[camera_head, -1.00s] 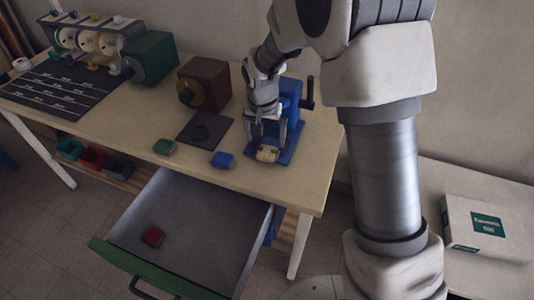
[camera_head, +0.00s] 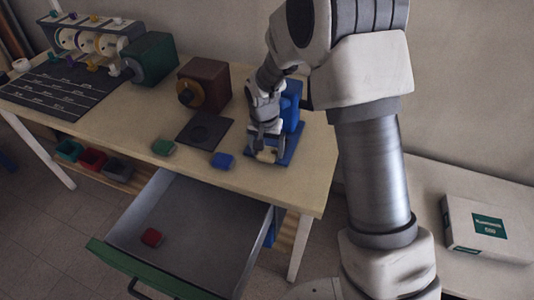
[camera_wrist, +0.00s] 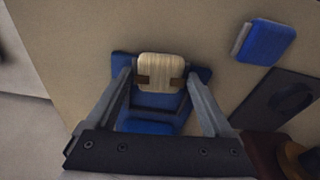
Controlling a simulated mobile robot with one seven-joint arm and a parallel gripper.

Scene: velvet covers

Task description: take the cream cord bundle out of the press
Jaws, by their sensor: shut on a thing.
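The cream cord bundle (camera_wrist: 161,72) is a small pale block with a brown band, seen between my fingertips in the wrist view. It also shows in the head view (camera_head: 266,155), low at the front of the blue press (camera_head: 290,108). My gripper (camera_head: 266,146) is shut on the bundle from its two sides. In the wrist view, the blue base of the press (camera_wrist: 150,127) lies behind and beneath the bundle. My arm hides part of the press in the head view. I cannot tell whether the bundle touches the base.
A blue block (camera_head: 223,160) and a green block (camera_head: 163,147) lie left of the press, near a dark square plate (camera_head: 205,128). An open drawer (camera_head: 190,225) below holds a red block (camera_head: 151,237). A brown box (camera_head: 205,83) stands behind.

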